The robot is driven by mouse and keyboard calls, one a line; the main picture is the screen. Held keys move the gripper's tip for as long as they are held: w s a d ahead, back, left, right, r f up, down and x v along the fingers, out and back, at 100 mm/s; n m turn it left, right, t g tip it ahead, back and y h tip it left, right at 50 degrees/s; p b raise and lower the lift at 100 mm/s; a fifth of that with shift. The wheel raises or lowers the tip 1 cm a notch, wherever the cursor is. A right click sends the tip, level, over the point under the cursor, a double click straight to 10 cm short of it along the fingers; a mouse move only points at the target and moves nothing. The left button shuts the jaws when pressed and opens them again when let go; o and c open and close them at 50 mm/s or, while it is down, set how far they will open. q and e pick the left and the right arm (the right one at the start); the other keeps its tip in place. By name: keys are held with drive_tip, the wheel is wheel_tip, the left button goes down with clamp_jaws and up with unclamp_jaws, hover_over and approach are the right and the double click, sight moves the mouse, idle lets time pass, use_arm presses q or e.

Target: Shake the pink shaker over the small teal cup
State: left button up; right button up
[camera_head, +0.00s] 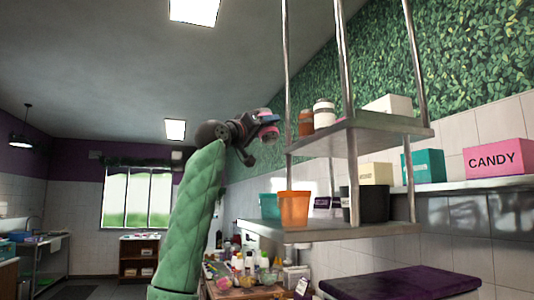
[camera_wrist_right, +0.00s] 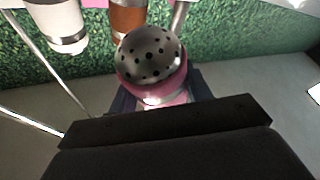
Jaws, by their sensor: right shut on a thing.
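My right gripper (camera_head: 260,125) is raised in the middle of the head view, at the end of the green-sleeved arm. It is shut on the pink shaker (camera_head: 268,117), left of the upper shelf. In the right wrist view the shaker's domed metal top with dark holes (camera_wrist_right: 150,54) faces the camera, and its pink body sits between the fingers. The small teal cup (camera_head: 268,206) stands on the lower shelf, below the shaker in the picture. An orange cup (camera_head: 294,209) stands beside it and partly covers it. My left gripper is not in view.
The upper shelf (camera_head: 370,134) holds a brown jar (camera_head: 306,123), a white jar (camera_head: 324,113) and a white box. Metal posts (camera_head: 346,60) hold the shelves. A dark container (camera_head: 374,204) stands on the lower shelf. A cluttered counter lies below.

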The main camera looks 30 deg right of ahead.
wheel_tip(320, 180, down, 8)
drive_tip(key=b, duration=0.5)
drive_tip(key=shift+r, duration=0.2)
idle(0.8)
drive_tip(key=shift+r+p, duration=1.85)
drive_tip(key=shift+r, duration=2)
drive_tip(key=shift+f, duration=0.1)
wheel_tip(320, 180, down, 8)
drive_tip(key=b, duration=0.5)
